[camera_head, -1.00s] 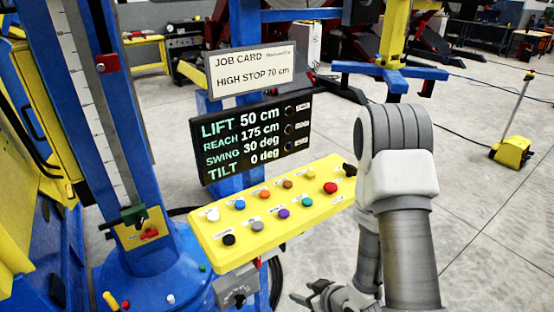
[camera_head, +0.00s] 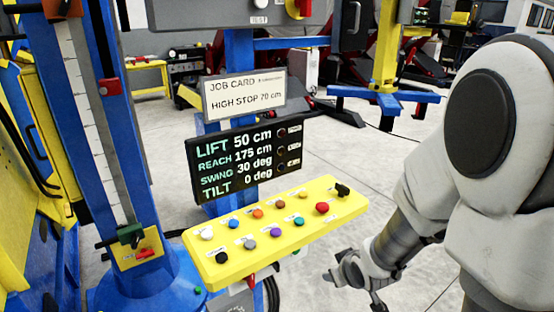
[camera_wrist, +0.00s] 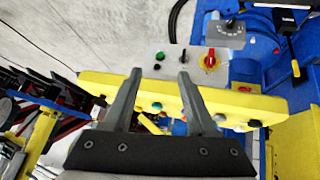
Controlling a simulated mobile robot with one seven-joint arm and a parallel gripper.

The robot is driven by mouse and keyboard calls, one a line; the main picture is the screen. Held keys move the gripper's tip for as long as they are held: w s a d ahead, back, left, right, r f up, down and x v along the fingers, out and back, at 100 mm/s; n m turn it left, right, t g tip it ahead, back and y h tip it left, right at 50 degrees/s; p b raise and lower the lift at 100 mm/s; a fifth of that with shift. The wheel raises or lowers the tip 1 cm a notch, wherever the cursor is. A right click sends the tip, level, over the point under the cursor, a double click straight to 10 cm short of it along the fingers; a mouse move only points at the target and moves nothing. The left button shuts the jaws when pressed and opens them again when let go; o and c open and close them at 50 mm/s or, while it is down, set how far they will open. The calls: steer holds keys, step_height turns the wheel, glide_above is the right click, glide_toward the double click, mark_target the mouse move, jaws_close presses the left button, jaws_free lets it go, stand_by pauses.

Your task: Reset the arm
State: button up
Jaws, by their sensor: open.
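My gripper (camera_head: 352,290) is open and empty, low in the head view, to the right of and below the yellow button panel (camera_head: 225,272). In the wrist view my gripper (camera_wrist: 160,76) has its two dark fingers apart, in front of the same yellow panel (camera_wrist: 232,103). The panel carries several coloured buttons, including a red one (camera_head: 322,208) and a black knob (camera_head: 342,190) at its right end. My arm fills the right of the head view, bent at the elbow.
A black display (camera_head: 240,158) reads lift 50 cm, reach 175 cm, swing 30 deg, tilt 0 deg. A job card (camera_head: 244,95) above reads high stop 70 cm. A blue column (camera_head: 105,120) stands left.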

steer(key=s+d+r+m+h, duration=0.1)
steer(key=s+r, duration=0.2)
steer(key=r, duration=0.3)
steer(key=s+d+r+m, duration=0.1)
steer(key=s+r+m, duration=0.15)
steer(key=r, duration=0.35)
steer(key=s+a+r+g, duration=0.1)
steer(key=s+a+r, duration=0.1)
steer(key=s+r, duration=0.5)
steer(key=s+m, duration=0.1)
steer(key=s, duration=0.5)
steer(key=shift+a+r+g, duration=0.2)
steer(key=shift+r+g, duration=0.1)
steer(key=shift+g, duration=0.1)
